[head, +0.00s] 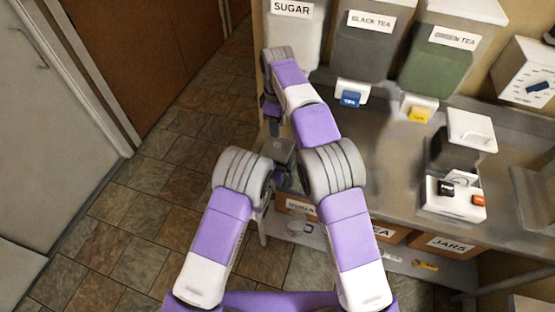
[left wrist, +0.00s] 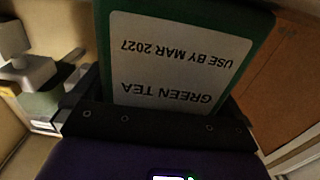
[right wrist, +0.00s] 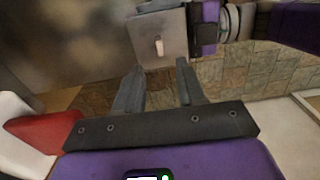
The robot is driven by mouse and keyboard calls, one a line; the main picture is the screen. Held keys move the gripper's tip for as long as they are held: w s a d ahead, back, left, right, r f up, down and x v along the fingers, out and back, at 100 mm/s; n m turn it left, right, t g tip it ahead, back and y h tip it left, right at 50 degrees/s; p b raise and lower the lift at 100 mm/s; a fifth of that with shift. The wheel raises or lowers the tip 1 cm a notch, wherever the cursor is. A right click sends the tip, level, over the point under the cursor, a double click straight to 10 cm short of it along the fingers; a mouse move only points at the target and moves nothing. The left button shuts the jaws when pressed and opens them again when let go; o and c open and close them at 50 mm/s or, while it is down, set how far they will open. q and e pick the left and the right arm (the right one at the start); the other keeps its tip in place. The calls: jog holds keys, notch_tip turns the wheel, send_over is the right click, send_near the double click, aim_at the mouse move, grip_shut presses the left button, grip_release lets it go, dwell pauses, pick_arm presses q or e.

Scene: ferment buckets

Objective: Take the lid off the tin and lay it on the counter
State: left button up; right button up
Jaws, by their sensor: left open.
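A green tin (left wrist: 180,60) with a white "GREEN TEA, USE BY MAR 2027" label, upside down in the left wrist view, fills the space between my left gripper's jaws. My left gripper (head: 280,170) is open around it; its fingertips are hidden. The tin's grey square lid (right wrist: 158,38) with a pale knob is on top in the right wrist view; the lid also shows in the head view (head: 283,150). My right gripper (right wrist: 158,66) is open and empty, fingers pointing at the lid, apart from it. In the head view it (head: 274,122) is above the tin, partly hidden.
The grey counter (head: 385,165) has clear room right of my arms. A white and black device (head: 455,190) stands farther right. Sugar (head: 295,38), black tea (head: 375,45) and green tea (head: 440,62) dispensers hang above. Labelled boxes (head: 440,243) sit on the shelf below. Tiled floor lies left.

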pick_arm(q)
jog(key=shift+w+d, duration=0.15)
jog(key=shift+w, duration=0.15)
